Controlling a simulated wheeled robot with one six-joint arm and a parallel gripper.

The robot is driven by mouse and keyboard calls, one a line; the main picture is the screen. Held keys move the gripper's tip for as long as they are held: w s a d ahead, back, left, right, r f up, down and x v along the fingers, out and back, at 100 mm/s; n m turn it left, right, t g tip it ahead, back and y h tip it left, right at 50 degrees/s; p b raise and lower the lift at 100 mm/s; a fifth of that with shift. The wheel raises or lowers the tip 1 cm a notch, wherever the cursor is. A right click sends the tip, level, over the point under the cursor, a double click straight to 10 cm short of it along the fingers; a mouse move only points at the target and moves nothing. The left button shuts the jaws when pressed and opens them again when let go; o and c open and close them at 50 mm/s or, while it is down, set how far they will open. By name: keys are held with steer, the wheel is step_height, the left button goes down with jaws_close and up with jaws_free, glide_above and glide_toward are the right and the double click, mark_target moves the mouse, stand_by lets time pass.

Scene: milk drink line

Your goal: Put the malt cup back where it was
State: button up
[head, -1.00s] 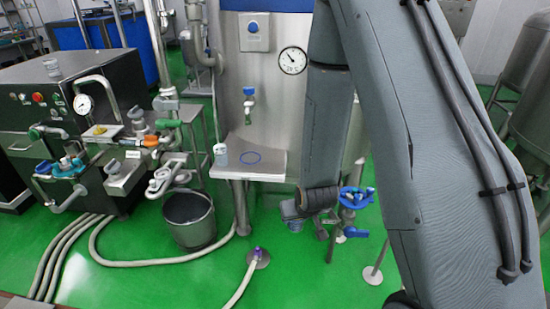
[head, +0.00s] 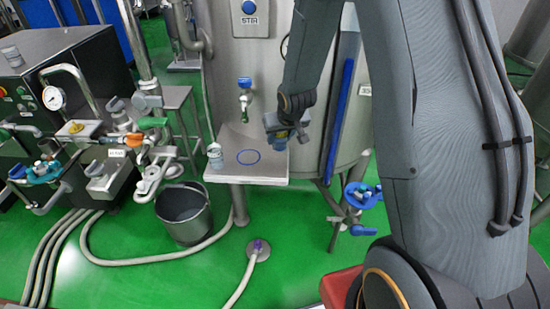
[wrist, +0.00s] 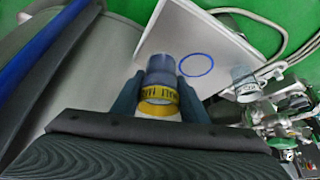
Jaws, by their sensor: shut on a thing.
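My gripper (head: 285,136) is shut on a blue-grey see-through cup (wrist: 160,66) with a yellow lettered band. Its fingers press on both sides of the cup in the wrist view. The lettering is not clear enough to tell whether this is the malt cup. In the head view the gripper hangs by the right end of a metal shelf (head: 220,178), and the held cup is mostly hidden. A blue ring (head: 248,157) is marked on the shelf and is empty. It shows in the wrist view (wrist: 196,56) just right of the held cup.
A clear labelled jar (head: 215,155) stands on the shelf left of the ring. A tap (head: 244,84) sticks out of the tank above the shelf. A blue-handled valve (head: 362,194) is at the lower right. A bucket (head: 184,213) and hoses are at the lower left.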

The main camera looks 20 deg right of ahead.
mark_target(276, 145)
steer(key=f, duration=0.1)
steer(key=a+f, duration=0.1)
steer(key=f, duration=0.2)
steer(key=shift+s+a+f+p, duration=0.1)
steer(key=shift+a+p, duration=0.25)
steer(key=shift+a, duration=0.05)
steer(key=shift+d+f+p, duration=0.1)
steer(key=shift+f+p, duration=0.5)
steer(key=shift+f, duration=1.5)
steer(key=shift+f, duration=0.15)
steer(key=o, duration=1.3)
steer(key=shift+s, duration=0.1)
